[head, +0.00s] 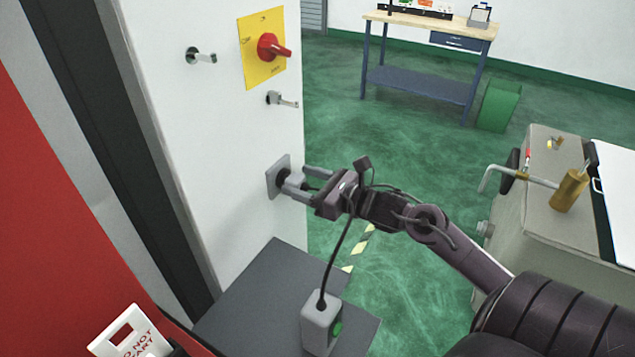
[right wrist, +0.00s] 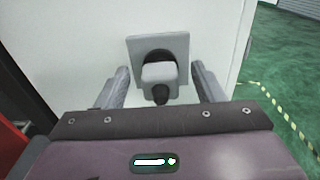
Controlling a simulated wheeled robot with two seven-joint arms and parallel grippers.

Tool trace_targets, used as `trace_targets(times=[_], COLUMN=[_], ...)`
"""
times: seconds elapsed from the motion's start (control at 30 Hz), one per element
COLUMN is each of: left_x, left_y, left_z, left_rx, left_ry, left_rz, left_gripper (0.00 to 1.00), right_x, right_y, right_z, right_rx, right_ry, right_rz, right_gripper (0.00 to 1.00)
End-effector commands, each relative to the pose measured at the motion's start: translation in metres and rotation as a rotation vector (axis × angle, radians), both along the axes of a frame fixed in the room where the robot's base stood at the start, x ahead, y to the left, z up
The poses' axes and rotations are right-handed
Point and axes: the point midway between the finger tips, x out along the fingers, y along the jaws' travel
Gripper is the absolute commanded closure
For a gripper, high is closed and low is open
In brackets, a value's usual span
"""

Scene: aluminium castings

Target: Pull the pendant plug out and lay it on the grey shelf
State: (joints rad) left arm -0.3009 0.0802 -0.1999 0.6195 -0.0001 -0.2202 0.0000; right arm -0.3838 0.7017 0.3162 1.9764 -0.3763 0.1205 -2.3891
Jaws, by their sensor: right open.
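The pendant plug (right wrist: 160,73) is a light grey block with a black cable end below it. It sits in a square grey socket plate (head: 272,178) on the white cabinet wall. My right gripper (head: 297,181) is open, with one finger on each side of the plug. In the right wrist view a gap shows between each finger and the plug. A grey pendant box (head: 322,322) with a green button stands on the dark grey shelf (head: 248,290). A black cable rises from it towards my right gripper. My left gripper is not in view.
A white tag (head: 130,335) with red lettering is at the lower left. The shelf's left part is clear. A bench (head: 430,30) stands far back.

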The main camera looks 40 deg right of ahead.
Motion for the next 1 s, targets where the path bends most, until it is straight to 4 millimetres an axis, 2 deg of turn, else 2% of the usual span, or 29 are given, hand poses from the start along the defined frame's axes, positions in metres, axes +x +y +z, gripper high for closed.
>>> trace_targets(times=[0.17,0.43,0.8,0.83,1.0], left_x=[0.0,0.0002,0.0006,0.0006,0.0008], left_y=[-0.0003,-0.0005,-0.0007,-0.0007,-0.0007], left_z=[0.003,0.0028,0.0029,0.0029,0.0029], left_rx=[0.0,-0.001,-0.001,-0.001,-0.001], left_ry=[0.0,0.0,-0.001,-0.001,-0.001], left_rz=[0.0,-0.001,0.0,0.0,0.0], left_gripper=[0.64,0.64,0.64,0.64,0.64], right_x=[0.0084,0.0092,0.009,0.009,0.009], right_y=[0.0037,0.0042,0.0041,0.0041,0.0041], right_z=[0.0002,-0.0006,-0.0005,-0.0005,-0.0005], right_rx=[-0.001,0.0,0.0,0.0,0.0], right_ry=[0.0,0.0,0.0,0.0,0.0], right_rz=[0.001,0.001,0.001,0.001,0.001], right_gripper=[0.38,0.38,0.85,0.65,0.88])
